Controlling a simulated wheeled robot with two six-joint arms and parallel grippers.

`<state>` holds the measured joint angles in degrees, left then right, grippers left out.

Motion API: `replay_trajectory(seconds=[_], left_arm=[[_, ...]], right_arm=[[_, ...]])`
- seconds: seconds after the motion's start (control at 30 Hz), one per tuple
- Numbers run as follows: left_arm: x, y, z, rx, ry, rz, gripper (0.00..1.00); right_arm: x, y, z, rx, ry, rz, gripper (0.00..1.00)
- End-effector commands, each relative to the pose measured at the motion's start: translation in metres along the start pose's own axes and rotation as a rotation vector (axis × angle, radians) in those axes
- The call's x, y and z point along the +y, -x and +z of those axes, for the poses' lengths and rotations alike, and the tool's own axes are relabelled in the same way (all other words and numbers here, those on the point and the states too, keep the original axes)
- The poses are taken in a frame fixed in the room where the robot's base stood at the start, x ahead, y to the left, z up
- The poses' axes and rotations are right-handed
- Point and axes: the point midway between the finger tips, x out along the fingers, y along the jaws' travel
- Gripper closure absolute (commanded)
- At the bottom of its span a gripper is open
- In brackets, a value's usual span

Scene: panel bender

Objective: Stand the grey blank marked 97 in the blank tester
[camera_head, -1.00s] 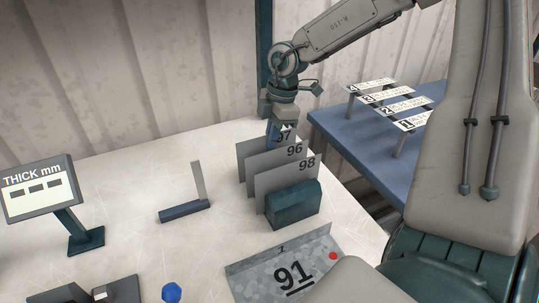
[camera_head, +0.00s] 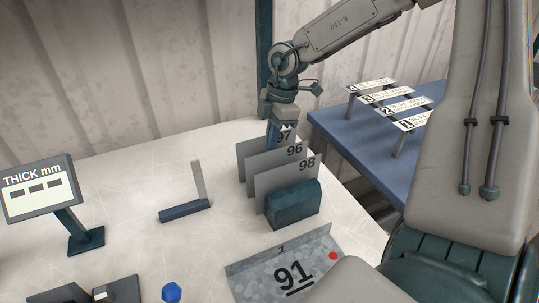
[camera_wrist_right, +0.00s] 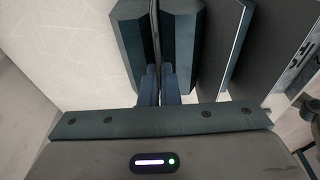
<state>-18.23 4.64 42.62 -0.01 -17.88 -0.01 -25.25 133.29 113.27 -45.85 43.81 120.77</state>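The grey blank marked 97 (camera_head: 246,150) stands upright at the back of a row, behind the blanks marked 96 (camera_head: 262,160) and 98 (camera_head: 272,181). In the right wrist view the fingers (camera_wrist_right: 160,88) are closed on the thin edge of blank 97 (camera_wrist_right: 157,22). A display reading THICK mm (camera_head: 42,190) stands at the left with blank readouts. A low blue base (camera_head: 185,211) with a thin upright post stands mid-table; I cannot tell which item is the tester. My left gripper is out of view.
A dark green block (camera_head: 293,203) stands in front of the blanks. A blue table (camera_head: 350,140) with numbered stands is at the right. The pale tabletop (camera_head: 130,190) is clear between display and post.

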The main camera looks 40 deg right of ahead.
Motion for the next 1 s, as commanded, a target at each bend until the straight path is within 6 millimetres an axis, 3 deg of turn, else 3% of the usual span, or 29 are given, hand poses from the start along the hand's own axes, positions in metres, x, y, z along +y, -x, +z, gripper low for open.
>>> replay_trajectory(seconds=[0.57, 1.0], left_arm=[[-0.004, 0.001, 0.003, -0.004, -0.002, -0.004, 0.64], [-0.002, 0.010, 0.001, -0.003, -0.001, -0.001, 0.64]], right_arm=[[0.000, 0.001, 0.000, 0.000, 0.000, 0.000, 1.00], [0.000, 0.027, -0.005, 0.000, 0.001, 0.002, 1.00]])
